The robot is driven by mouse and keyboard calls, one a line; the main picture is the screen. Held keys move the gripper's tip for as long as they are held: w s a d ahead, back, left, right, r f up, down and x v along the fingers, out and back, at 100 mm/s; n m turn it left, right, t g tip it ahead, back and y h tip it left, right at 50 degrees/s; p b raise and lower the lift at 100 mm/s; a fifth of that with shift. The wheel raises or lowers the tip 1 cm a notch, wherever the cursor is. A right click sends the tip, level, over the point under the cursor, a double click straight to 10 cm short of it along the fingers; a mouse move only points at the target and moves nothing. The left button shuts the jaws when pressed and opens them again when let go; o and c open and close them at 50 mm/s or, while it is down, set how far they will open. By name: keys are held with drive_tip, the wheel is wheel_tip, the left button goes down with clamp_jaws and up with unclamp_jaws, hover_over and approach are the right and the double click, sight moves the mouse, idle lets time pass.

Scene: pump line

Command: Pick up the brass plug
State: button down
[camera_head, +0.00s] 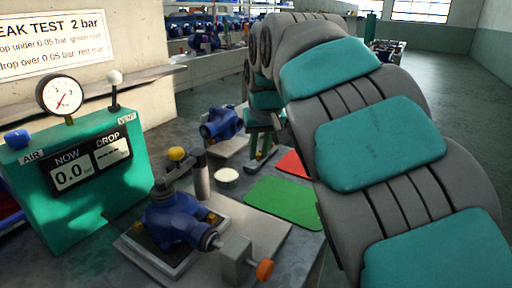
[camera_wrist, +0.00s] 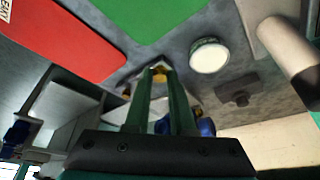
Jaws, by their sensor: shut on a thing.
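The brass plug (camera_wrist: 160,69) shows in the wrist view between the tips of my gripper's two green fingers. My gripper (camera_wrist: 158,74) is shut on it. The fingers hide part of the plug, and I cannot tell whether it is clear of the surface below. In the head view my gripper (camera_head: 262,148) is over a small grey plate (camera_head: 260,163) behind the green mat; the plug is too small to make out there.
A blue pump (camera_head: 175,218) sits in a fixture at the front, with another blue pump (camera_head: 221,122) behind. A green mat (camera_head: 283,200), a red mat (camera_head: 293,164) and a round white-topped tin (camera_head: 227,177) lie nearby. The green leak tester (camera_head: 85,178) stands left.

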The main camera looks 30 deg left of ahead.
drive_tip(key=s+d, duration=0.2)
drive_tip(key=s+d+b, duration=0.1)
drive_tip(key=s+d, duration=0.1)
drive_tip(key=s, duration=0.1)
drive_tip(key=s+d+r, duration=0.1)
drive_tip(key=s+d, duration=0.2)
drive_tip(key=shift+s, duration=0.15)
drive_tip(key=c, duration=1.3)
unclamp_jaws()
clamp_jaws()
